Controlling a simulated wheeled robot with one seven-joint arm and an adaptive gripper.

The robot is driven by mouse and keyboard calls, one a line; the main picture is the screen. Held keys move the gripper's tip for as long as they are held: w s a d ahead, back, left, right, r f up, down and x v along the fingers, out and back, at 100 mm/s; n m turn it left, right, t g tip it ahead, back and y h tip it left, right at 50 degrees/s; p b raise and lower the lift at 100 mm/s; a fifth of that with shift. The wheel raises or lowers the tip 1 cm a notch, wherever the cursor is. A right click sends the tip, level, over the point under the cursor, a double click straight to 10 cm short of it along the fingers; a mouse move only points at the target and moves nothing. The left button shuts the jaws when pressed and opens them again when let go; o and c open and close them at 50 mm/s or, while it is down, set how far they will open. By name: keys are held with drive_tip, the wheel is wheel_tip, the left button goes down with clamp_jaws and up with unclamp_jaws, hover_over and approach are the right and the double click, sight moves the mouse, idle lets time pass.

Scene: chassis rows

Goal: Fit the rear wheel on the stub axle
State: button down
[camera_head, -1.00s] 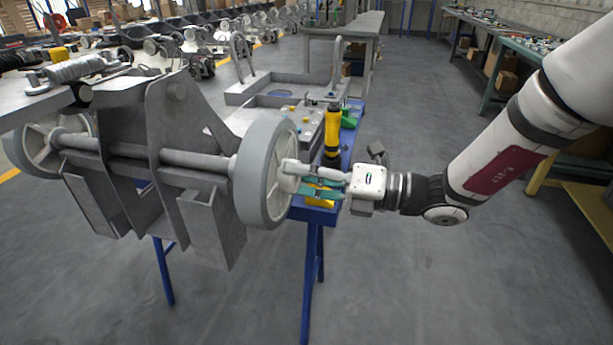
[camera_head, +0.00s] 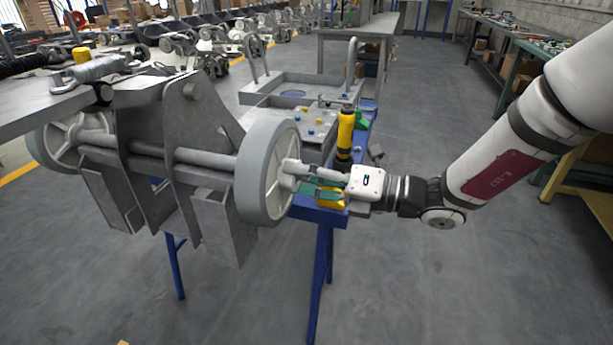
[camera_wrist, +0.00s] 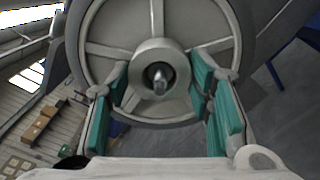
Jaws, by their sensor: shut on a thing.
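The grey rear wheel (camera_head: 251,168) stands upright at the right end of the chassis axle (camera_head: 205,158). In the wrist view the spoked wheel (camera_wrist: 115,25) fills the upper middle, with its round hub (camera_wrist: 142,60) facing me. A metal pin, the axle end (camera_wrist: 158,78), shows in the hub's bore. My gripper (camera_head: 297,179) is shut on the wheel's hub from the right. Its green-padded fingers stand on either side of the hub in the wrist view. How far the wheel sits along the axle is hidden.
The grey chassis (camera_head: 150,140) carries another wheel (camera_head: 78,140) at its left end. Behind my gripper is a blue stand (camera_head: 322,214) with a yellow-and-black tool (camera_head: 345,132). A grey tray (camera_head: 285,95) lies farther back.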

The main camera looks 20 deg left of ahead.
drive_tip(key=shift+a+r, duration=0.1)
drive_tip(key=shift+a, duration=0.5)
drive_tip(key=c, duration=0.7)
unclamp_jaws()
drive_tip(key=shift+d, duration=0.1)
drive_tip(key=d, duration=1.1)
drive_tip(key=shift+s+d, duration=0.2)
drive_tip(key=shift+d, duration=0.2)
